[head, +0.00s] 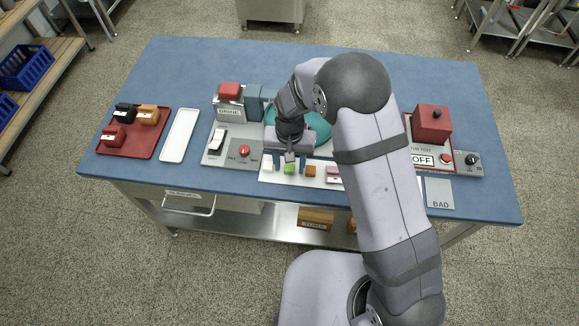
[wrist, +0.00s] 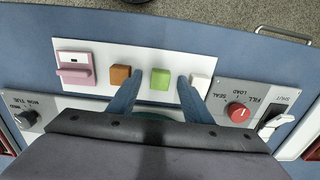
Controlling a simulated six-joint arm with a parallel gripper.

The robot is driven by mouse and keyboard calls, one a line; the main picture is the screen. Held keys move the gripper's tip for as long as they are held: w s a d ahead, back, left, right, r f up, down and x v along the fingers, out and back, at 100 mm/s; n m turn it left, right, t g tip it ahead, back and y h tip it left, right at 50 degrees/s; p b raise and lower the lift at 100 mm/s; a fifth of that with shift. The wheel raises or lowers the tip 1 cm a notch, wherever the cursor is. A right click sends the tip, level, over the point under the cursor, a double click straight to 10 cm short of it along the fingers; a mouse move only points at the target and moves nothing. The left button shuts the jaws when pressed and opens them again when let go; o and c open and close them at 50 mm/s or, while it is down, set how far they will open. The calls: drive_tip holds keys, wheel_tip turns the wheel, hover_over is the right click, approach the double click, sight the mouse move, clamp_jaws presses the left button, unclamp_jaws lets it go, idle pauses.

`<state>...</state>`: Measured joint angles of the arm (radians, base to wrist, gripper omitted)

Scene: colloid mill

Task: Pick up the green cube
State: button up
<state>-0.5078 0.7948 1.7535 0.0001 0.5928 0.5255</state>
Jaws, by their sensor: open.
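The green cube (head: 290,169) stands on a white strip (head: 275,177) near the front edge of the blue table. It also shows in the wrist view (wrist: 160,79), whole and unobstructed, between the lines of my two fingers. My gripper (head: 291,156) is open and empty, just above and behind the cube in the head view. In the wrist view its fingertips (wrist: 160,77) lie to either side of the cube, with visible gaps. How high they are above it I cannot tell.
A white cube (wrist: 200,82) stands close beside my right finger in the wrist view. An orange-brown cube (wrist: 120,74) is close by the left finger, with a pink block (wrist: 75,70) beyond it. A panel with a red knob (wrist: 238,112) lies at the right.

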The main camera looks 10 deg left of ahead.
sight(289, 167)
drive_tip(key=c, duration=1.1)
drive_tip(key=shift+r, duration=0.1)
wheel_tip(289, 167, up, 10)
drive_tip(key=b, duration=0.3)
